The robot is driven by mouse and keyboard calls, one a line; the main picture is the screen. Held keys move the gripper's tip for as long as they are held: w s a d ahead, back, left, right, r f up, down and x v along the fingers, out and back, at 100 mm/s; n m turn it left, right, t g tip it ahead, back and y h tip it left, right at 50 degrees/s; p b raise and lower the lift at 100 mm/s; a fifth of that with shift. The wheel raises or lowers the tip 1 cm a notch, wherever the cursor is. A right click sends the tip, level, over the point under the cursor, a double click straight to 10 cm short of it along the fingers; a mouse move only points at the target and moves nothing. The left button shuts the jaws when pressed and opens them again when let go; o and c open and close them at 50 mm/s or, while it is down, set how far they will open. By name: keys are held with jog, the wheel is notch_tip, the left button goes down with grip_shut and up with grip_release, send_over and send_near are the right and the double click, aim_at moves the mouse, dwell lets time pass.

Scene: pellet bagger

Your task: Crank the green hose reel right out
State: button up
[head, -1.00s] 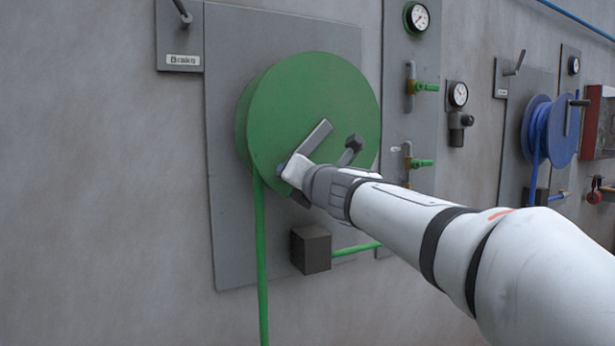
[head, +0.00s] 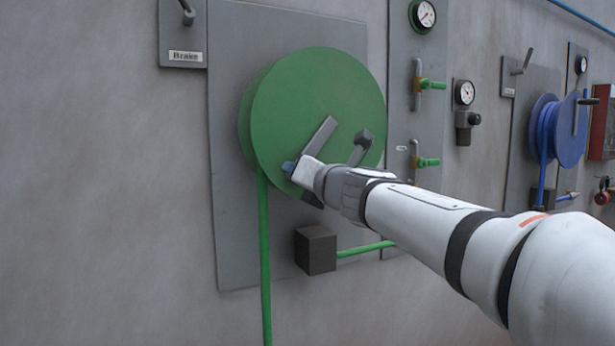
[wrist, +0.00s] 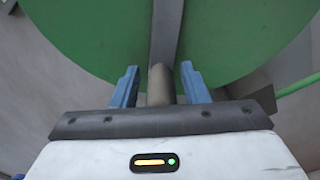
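The green hose reel (head: 300,95) is mounted on a grey wall panel. A grey crank arm (head: 320,133) lies across its face, slanting down to the left. The crank's round handle (wrist: 160,82) stands between my gripper's two blue fingers in the wrist view. My gripper (wrist: 159,84) is open around it, with a gap visible on each side. In the head view my gripper (head: 291,167) is at the reel's lower face and hides the handle. Green hose (head: 264,255) hangs straight down from the reel's left side.
A lever on a plate labelled Brake (head: 184,55) is at upper left. A dark block (head: 316,250) with a green pipe sits below the reel. A dark stub (head: 361,145) is right of the crank. Gauges, green-handled valves and a blue reel (head: 566,133) are farther right.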

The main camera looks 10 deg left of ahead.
jog(key=shift+o, duration=0.4)
jog(key=shift+f, duration=0.1)
jog(key=v, duration=0.7)
jog(key=shift+s+d+p, duration=0.2)
jog(key=shift+s+p, duration=0.15)
jog(key=shift+p, duration=0.1)
